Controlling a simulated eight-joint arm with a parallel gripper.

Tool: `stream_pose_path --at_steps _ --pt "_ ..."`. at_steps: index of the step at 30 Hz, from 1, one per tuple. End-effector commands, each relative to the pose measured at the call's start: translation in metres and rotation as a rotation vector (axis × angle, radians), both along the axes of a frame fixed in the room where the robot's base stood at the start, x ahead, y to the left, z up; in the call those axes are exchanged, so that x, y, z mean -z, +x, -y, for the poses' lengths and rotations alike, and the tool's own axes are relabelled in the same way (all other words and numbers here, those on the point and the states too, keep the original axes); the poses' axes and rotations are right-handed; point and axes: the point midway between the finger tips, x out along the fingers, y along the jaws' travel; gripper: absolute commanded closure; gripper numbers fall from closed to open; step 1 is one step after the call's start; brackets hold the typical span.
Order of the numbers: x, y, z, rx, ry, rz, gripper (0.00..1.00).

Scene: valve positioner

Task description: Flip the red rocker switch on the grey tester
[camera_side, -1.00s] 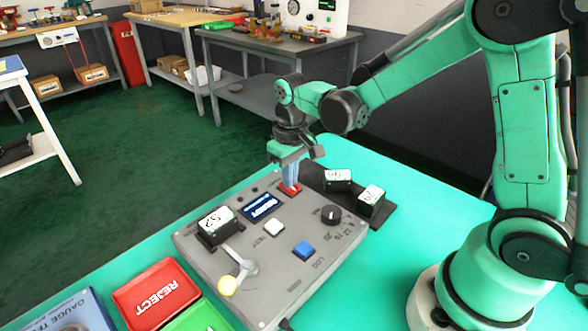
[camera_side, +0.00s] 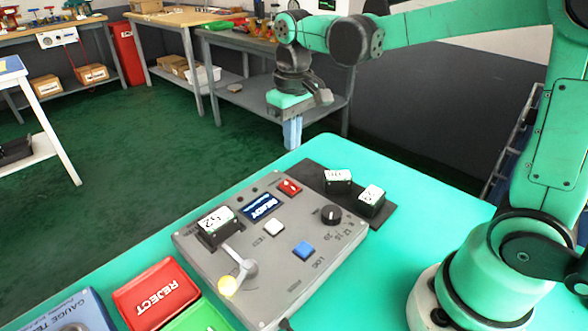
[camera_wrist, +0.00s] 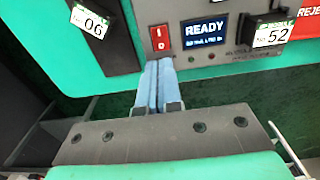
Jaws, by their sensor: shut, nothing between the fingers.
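The grey tester (camera_side: 268,286) lies on the green table. Its red rocker switch (camera_side: 289,187) is at the far end of its panel, and shows in the wrist view (camera_wrist: 160,38) with white marks. Beside the switch is a lit display (camera_side: 263,206), which reads READY in the wrist view (camera_wrist: 205,32). My gripper (camera_side: 291,146) is raised above and behind the switch, apart from it. Its two blue fingers are shut together with nothing between them, pointing towards the switch in the wrist view (camera_wrist: 158,68).
A black block (camera_side: 217,220) sits on the tester beside a lever with a pale yellow knob (camera_side: 228,286). Two labelled blocks (camera_side: 338,178) (camera_side: 371,196) stand on a dark mat at right. The panel also has a white button (camera_side: 274,227), blue button (camera_side: 304,249) and dial (camera_side: 331,214). A red REJECT tray (camera_side: 157,291) is at left.

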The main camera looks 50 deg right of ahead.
Motion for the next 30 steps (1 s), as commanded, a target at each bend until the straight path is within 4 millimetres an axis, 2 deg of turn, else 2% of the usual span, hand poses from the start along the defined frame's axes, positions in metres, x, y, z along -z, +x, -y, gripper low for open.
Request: stream_pose_path --at_steps 1,6,12,25,30 --pt "-0.011 -0.002 0.000 0.000 0.000 0.000 1.00" --pt "-0.037 -0.005 0.000 0.000 0.000 0.000 1.00" --pt "-0.052 -0.007 0.000 0.000 0.000 0.000 1.00" --pt "-0.053 -0.009 0.000 0.000 0.000 0.008 1.00" --pt "-0.048 -0.024 -0.003 0.000 -0.004 0.119 1.00"
